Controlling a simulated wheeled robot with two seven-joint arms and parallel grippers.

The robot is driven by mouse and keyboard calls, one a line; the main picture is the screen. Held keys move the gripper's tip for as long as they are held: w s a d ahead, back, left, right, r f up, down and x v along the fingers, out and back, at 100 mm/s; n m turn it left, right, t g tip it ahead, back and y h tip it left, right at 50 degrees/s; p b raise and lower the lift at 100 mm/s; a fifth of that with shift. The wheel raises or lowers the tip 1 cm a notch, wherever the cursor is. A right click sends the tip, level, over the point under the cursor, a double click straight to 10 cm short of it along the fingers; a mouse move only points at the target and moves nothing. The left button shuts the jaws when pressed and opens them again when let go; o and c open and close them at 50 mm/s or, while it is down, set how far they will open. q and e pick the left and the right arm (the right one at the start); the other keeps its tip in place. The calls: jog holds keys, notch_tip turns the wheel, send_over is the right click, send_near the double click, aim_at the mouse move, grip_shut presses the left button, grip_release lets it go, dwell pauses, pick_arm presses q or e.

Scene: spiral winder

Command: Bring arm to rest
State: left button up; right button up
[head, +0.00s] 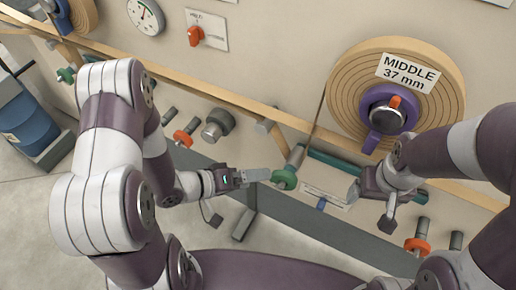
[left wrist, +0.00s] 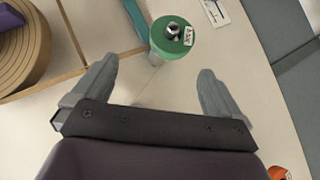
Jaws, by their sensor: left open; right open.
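My left gripper (head: 262,175) reaches in from the left in the head view, its fingers pointing at a green-collared roller (head: 285,178). In the left wrist view its two fingers (left wrist: 155,85) are spread wide with nothing between them. The green roller (left wrist: 172,40) stands beyond the fingertips there, apart from them. My right gripper (head: 389,217) hangs at the right of the head view, in front of the panel below the large spool. It is open, and I see nothing held in it. Its fingers are small and seen at an angle.
A large tan spool (head: 345,95) labelled "MIDDLE 37 mm" with a purple hub (head: 384,122) sits on the panel. A red-orange roller (head: 417,245) is below right. A gauge (head: 146,17), a red switch (head: 195,36) and a blue drum (head: 28,122) are at the left. Pale floor lies below.

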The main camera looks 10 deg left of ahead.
pick_arm(q)
jog(key=s+a+f+m+g+y, duration=0.1)
jog(key=a+f+m+g+y, duration=0.1)
jog(key=a+f+y, duration=0.35)
jog(key=s+a+r+g+y+p, duration=0.25)
jog(key=a+r+y, duration=0.3)
jog(key=a, duration=0.35)
jog(key=d+r+g+p, duration=0.1)
jog(key=d+r, duration=0.4)
jog(key=r, duration=0.7)
jog(key=shift+s+d+r, duration=0.15)
jog(key=shift+s+d, duration=0.2)
